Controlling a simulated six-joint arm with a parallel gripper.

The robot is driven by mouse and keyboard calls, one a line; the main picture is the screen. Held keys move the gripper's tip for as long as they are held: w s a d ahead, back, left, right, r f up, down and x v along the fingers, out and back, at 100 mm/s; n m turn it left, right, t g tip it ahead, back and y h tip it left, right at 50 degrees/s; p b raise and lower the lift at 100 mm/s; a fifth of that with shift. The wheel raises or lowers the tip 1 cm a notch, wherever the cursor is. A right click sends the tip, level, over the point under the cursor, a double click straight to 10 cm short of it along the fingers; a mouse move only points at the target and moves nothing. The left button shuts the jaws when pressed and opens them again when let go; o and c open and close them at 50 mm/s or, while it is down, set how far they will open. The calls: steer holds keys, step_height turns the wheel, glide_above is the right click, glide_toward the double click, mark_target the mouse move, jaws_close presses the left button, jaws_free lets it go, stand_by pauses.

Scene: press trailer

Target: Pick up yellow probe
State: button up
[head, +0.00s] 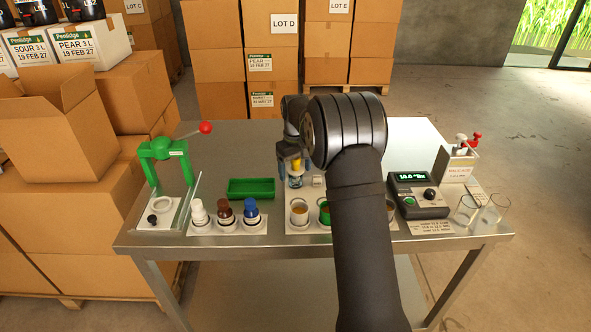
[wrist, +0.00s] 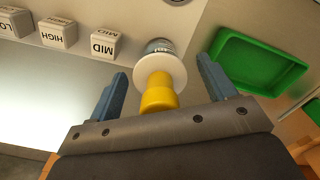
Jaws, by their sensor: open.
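The yellow probe (wrist: 158,97) has a yellow grip and a broad white collar in the wrist view. It sits on a small jar (wrist: 158,46) with a pale, printed side, partly hidden behind the collar. In the head view the probe's yellow part (head: 296,164) shows at the end of my arm, above the steel table. My gripper (wrist: 161,72) is open, with one blue-grey finger on each side of the probe and a visible gap to both. In the head view my gripper (head: 293,166) is small and partly hidden by my arm.
A green tray (head: 251,188) lies left of the probe. Capped bottles (head: 224,209) and cups (head: 299,211) stand along the front. A green press (head: 163,149) is at the left, a meter (head: 412,179) at the right. Lettered blocks (wrist: 104,45) stand near the jar.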

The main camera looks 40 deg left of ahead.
steer(key=shift+c, duration=0.3)
steer(key=c, duration=1.1)
steer(key=shift+r, duration=0.15)
